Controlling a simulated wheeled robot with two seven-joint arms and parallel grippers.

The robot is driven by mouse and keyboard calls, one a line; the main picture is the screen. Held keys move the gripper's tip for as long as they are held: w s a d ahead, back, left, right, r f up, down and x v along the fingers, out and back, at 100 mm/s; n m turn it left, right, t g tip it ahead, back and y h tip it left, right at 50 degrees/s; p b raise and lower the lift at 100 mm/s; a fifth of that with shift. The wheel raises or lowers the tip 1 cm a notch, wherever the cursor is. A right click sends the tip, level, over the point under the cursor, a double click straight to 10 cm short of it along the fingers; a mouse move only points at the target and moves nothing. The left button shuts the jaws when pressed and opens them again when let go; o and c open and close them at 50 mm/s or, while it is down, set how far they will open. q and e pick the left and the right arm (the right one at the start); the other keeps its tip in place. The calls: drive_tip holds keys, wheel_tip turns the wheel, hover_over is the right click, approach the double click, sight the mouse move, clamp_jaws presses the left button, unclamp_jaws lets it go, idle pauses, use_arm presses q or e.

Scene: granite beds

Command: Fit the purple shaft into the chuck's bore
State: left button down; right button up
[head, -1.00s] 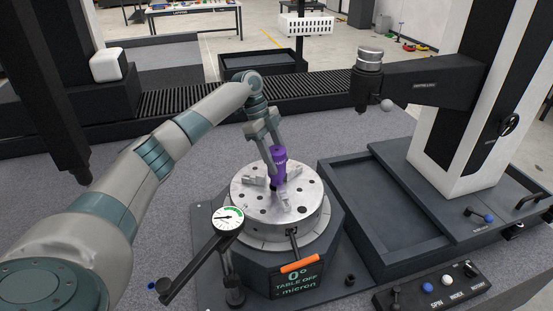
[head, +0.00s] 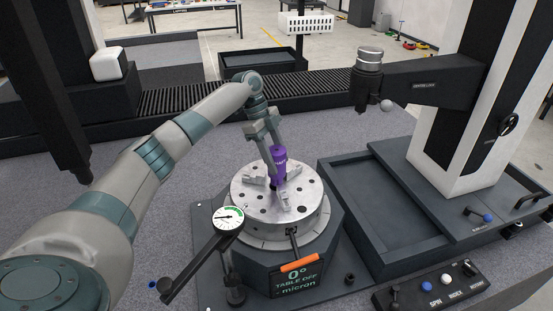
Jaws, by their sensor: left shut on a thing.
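The purple shaft (head: 279,165) stands roughly upright over the middle of the round metal chuck (head: 303,205), among its jaws. My left gripper (head: 275,150) is shut on the shaft's upper part, reaching down from above and behind it. The shaft's lower end is at the chuck's centre; the bore is hidden, so I cannot tell whether the end is inside it. My right gripper is not in view.
A dial gauge (head: 228,218) on a stand is at the chuck's front left. An orange-handled key (head: 299,262) sticks out of the chuck's front. An empty dark tray (head: 380,255) lies to the right, below an overhanging arm (head: 425,83). A button panel (head: 433,286) is at front right.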

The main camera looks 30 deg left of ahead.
use_arm(q)
drive_tip(key=shift+r+p, duration=0.15)
drive_tip(key=shift+p, duration=0.15)
drive_tip(key=shift+f+b, duration=0.35)
drive_tip(key=shift+f, duration=0.5)
idle(0.7)
drive_tip(key=shift+f+b, duration=0.45)
drive_tip(key=shift+f, duration=0.75)
drive_tip(key=shift+r, duration=0.15)
idle(0.4)
drive_tip(key=shift+r+p, duration=0.4)
drive_tip(key=shift+p, duration=0.2)
drive_tip(key=shift+r+p, duration=0.1)
drive_tip(key=shift+p, duration=0.3)
idle(1.0)
drive_tip(key=shift+f, duration=0.5)
idle(0.5)
drive_tip(key=shift+f, duration=0.2)
